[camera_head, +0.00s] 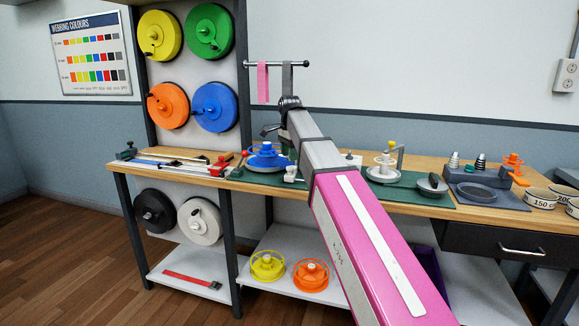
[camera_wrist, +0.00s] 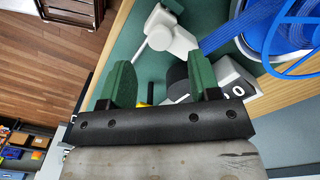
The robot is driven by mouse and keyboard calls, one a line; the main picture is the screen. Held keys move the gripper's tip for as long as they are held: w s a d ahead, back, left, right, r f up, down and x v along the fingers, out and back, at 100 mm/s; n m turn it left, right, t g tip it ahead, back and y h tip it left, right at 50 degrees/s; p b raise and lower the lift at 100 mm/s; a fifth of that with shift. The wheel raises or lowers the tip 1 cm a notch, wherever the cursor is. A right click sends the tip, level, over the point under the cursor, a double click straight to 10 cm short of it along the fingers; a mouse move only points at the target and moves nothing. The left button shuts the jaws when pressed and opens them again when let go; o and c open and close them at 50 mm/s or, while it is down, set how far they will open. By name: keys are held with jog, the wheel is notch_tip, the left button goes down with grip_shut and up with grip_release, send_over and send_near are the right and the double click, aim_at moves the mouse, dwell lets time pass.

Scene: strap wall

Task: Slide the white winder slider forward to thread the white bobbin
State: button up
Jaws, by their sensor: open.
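I cannot tell for sure whether this block is the white winder slider. My gripper (camera_head: 268,130) is up and left of it, above the bench near the blue bobbin (camera_head: 267,158). In the wrist view my gripper (camera_wrist: 160,66) has its green fingers apart with nothing held between them. Beyond them show a white block with a rod (camera_wrist: 170,38) and blue webbing (camera_wrist: 240,28).
Red-ended bars (camera_head: 185,163) lie on the bench at left. Pink and grey straps (camera_head: 263,82) hang from a rail behind my arm.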

aim_at(290, 167)
jog(key=shift+f, duration=2.6)
jog(key=shift+c, duration=0.3)
grip_shut()
